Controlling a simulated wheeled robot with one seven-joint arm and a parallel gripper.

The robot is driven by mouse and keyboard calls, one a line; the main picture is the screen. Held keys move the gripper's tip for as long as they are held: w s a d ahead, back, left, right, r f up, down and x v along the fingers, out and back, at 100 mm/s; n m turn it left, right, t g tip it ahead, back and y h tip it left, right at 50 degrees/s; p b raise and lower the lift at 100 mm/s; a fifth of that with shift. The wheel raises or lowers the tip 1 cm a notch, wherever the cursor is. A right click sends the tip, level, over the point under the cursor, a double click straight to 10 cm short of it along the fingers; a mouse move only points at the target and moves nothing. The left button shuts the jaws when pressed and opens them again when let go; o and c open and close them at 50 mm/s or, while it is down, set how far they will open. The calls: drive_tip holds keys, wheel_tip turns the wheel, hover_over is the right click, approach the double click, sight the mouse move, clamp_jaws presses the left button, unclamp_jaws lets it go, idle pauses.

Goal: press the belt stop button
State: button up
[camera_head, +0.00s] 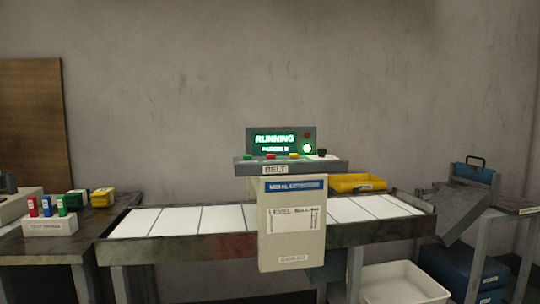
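A grey control panel marked BELT (340,165) stands over the middle of the belt. A red button (270,156) sits on its top between a green button (247,157) and a yellow button (294,155). A black knob or button (322,153) is at the right. Any button labels are too small to read. Behind it a display (273,138) reads RUNNING in green, with a lit green lamp (307,148). The belt (180,221) has white segments. My gripper is not in view.
A pale box (290,240) hangs below the panel at the belt's front. A yellow bin (358,183) stands behind the belt. A left table (90,222) holds small coloured boxes. A white tub (405,285) is below right, near blue crates (455,270).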

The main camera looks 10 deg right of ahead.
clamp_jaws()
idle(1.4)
